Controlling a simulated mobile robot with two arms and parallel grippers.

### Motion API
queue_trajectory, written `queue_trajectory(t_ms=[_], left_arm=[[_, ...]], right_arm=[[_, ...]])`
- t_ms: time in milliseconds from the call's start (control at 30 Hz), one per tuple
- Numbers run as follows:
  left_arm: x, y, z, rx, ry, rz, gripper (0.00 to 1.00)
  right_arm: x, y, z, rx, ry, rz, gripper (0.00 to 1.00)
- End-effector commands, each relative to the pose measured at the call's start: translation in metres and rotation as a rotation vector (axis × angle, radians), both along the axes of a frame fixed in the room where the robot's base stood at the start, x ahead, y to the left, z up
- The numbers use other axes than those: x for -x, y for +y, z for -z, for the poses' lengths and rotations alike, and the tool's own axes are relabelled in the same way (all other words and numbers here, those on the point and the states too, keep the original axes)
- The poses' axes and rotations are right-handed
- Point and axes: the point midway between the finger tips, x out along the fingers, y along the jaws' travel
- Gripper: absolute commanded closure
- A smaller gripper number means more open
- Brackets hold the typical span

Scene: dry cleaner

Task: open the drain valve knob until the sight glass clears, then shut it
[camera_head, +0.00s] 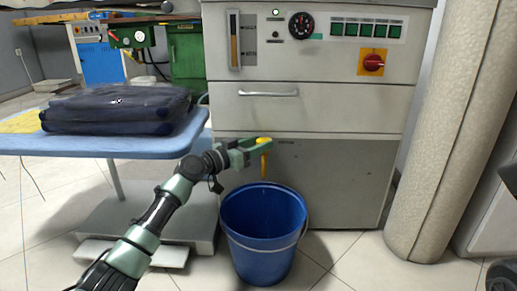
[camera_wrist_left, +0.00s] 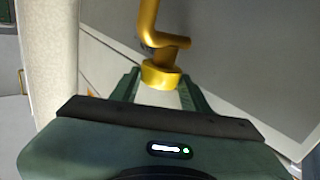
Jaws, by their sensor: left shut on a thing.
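The yellow drain valve knob (camera_wrist_left: 161,75) sits between the fingers of my left gripper (camera_wrist_left: 160,92) in the left wrist view, with a bent brass-coloured pipe (camera_wrist_left: 150,25) beside it. In the head view my left gripper (camera_head: 257,146) is shut on the knob at the machine's lower front panel. A yellow spout (camera_head: 264,165) points down over the blue bucket (camera_head: 264,250). I cannot tell whether liquid runs from it. The sight glass (camera_head: 235,40) is a tall narrow window at the machine's upper left, with amber colour in it. My right gripper is not in view.
A blue-topped table (camera_head: 110,145) with folded dark clothes (camera_head: 115,108) stands left. A thick pale column (camera_head: 440,130) stands right. Tiled floor shows at the front.

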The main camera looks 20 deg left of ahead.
Motion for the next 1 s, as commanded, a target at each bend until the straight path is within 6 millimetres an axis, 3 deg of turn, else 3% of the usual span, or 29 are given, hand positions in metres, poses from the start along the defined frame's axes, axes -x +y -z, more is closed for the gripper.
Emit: queue_trajectory(t_ms=[433,467,500,533,1000], left_arm=[[0.0004,-0.0011,0.0013,0.002,0.004,0.011,0.95],[0.0004,-0.0011,0.0012,0.002,0.004,0.011,0.49],[0.0004,-0.0011,0.0012,0.002,0.004,0.011,0.38],[0.0004,-0.001,0.0011,0.002,0.003,0.01,0.33],[-0.0005,0.001,-0.0014,0.001,-0.002,-0.002,0.33]], right_arm=[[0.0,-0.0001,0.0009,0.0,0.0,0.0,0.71],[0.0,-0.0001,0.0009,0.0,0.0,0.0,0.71],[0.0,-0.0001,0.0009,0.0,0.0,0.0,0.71],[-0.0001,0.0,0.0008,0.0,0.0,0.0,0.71],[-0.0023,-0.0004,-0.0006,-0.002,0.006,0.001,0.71]])
